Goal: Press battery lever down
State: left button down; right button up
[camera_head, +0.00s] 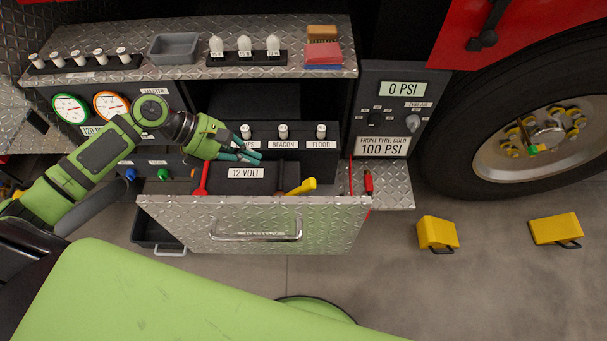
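The open diamond-plate drawer (330,222) holds a dark box with a "12 VOLT" label (245,173). A red lever (203,178) stands upright at the left of this label. A yellow handle (303,187) slants up to the right of it. The frame does not show clearly which of these is the battery lever. My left gripper (250,154) hovers above the label, in front of the switch panel, apart from both handles. Its teal fingers point right; they are too small to tell how far apart they are. No object shows in them. My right gripper is out of view.
A switch panel (283,146) with "BEACON" and "FLOOD" switches stands behind the drawer. A tyre panel (383,110) reading 0 PSI is to its right. Two yellow blocks (437,233) (555,229) lie on the floor near the wheel (530,140). A shelf (180,70) overhangs the gauges.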

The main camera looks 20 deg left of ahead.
pick_arm(q)
jog(key=p, duration=0.1)
send_near(307, 181)
jog(key=x, duration=0.7)
jog(key=shift+f, duration=0.1)
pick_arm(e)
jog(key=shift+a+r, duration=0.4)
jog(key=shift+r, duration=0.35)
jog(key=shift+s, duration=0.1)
